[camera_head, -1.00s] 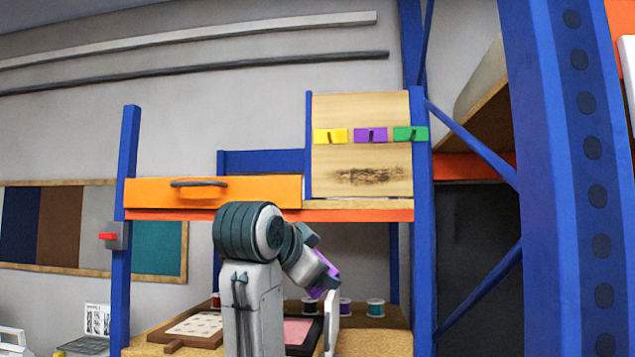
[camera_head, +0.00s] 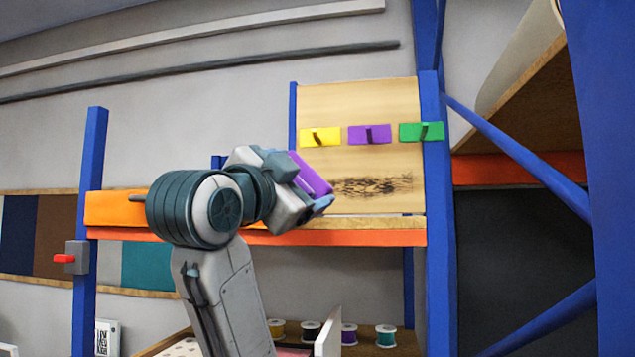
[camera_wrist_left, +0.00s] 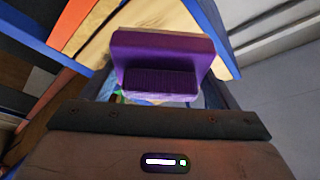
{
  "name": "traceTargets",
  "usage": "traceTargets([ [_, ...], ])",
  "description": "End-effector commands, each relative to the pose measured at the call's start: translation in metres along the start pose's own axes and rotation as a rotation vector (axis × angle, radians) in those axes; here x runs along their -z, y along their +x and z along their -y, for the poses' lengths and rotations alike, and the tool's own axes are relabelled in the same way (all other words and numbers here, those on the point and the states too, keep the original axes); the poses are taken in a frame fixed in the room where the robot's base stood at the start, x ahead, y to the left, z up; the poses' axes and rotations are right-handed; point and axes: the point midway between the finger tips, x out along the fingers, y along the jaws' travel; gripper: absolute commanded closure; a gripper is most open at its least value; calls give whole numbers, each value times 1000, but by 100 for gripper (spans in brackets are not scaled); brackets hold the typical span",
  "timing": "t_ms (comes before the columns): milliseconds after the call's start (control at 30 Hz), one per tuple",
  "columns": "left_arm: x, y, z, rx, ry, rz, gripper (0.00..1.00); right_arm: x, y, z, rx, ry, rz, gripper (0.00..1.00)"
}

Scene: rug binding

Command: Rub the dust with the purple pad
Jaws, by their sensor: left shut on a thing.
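The purple pad (camera_head: 312,173) is held in my left gripper (camera_head: 304,188), which is shut on it. In the left wrist view the pad (camera_wrist_left: 162,48) shows as a purple block with a ribbed part, clamped ahead of the gripper. The dust (camera_head: 372,187) is a dark scribbled patch low on an upright wooden board (camera_head: 350,105). The pad is just left of the dust in the head view; I cannot tell whether it touches the board. My right gripper is not in view.
Yellow (camera_head: 320,137), purple (camera_head: 369,135) and green (camera_head: 421,131) plates with pegs sit across the board above the dust. An orange-edged shelf (camera_head: 350,238) runs below it. A blue post (camera_head: 436,200) stands right of the board. Several spools (camera_head: 385,336) stand lower down.

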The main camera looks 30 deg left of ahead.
Motion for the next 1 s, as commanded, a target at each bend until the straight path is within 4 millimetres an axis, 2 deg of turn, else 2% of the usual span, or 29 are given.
traceTargets([
  [167, -1, 5, 1, 10, 5, -10, 37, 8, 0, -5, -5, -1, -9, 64],
  [267, -4, 13, 2, 9, 5, -9, 37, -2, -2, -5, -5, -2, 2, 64],
  [400, -11, 27, 1, 7, 4, -7, 37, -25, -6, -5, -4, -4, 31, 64],
  [533, -15, 39, 2, 8, 4, -8, 37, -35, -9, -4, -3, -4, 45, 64],
  [667, -19, 48, 2, 8, 4, -8, 37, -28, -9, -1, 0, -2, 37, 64],
  [867, -22, 55, 2, 9, 4, -9, 37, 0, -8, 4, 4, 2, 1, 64],
  [1000, -22, 55, 2, 9, 4, -10, 37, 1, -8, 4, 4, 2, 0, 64],
])
